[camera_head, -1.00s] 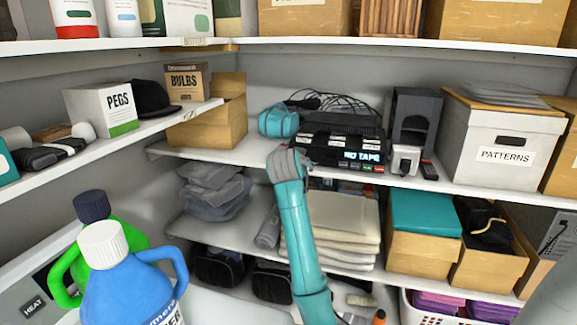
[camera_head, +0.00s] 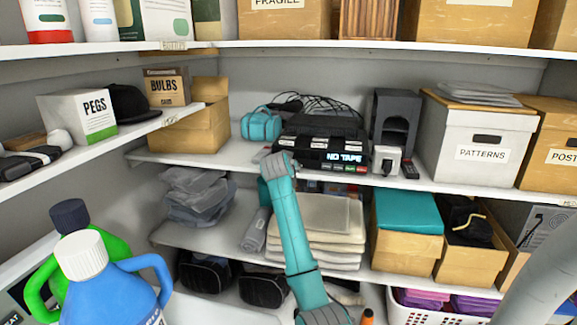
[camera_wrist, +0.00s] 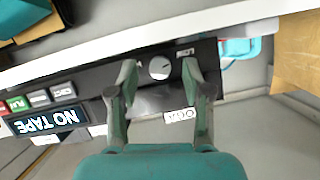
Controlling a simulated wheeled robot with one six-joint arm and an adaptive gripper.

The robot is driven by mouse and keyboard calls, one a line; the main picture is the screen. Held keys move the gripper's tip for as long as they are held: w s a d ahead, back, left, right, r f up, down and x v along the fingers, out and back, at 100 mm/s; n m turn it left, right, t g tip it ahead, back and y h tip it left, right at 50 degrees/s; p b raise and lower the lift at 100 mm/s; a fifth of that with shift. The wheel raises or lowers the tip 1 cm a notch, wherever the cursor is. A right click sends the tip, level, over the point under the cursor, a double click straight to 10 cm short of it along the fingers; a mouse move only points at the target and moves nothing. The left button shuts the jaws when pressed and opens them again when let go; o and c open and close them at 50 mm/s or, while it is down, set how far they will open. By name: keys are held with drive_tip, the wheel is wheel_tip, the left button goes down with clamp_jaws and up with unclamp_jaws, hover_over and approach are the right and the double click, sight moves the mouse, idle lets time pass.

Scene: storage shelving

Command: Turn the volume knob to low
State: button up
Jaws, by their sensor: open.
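A black tape deck (camera_head: 318,148) with a lit "NO TAPE" display stands on the middle shelf. It appears upside down in the wrist view, where its display (camera_wrist: 50,125) is at the left. A round silver knob with a dark pointer mark (camera_wrist: 160,67) is on its front panel. My gripper (camera_wrist: 155,72) is open, with one finger on each side of the knob in the picture. I cannot tell whether the fingers touch it. In the head view my gripper (camera_head: 264,158) is at the deck's left front end, and the knob is hidden there.
The shelf's white front edge (camera_wrist: 150,38) runs close beside the panel. A teal bag (camera_head: 261,124) sits left of the deck, and a white adapter (camera_head: 387,158) and a dark stand (camera_head: 396,122) are at its right. Folded cloths (camera_head: 318,228) lie below.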

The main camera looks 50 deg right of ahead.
clamp_jaws()
drive_tip(key=shift+w+n+g+h, duration=0.1)
drive_tip(key=shift+n+g+h, duration=0.2)
drive_tip(key=shift+n+g, duration=0.65)
unclamp_jaws()
drive_tip(key=shift+a, duration=0.15)
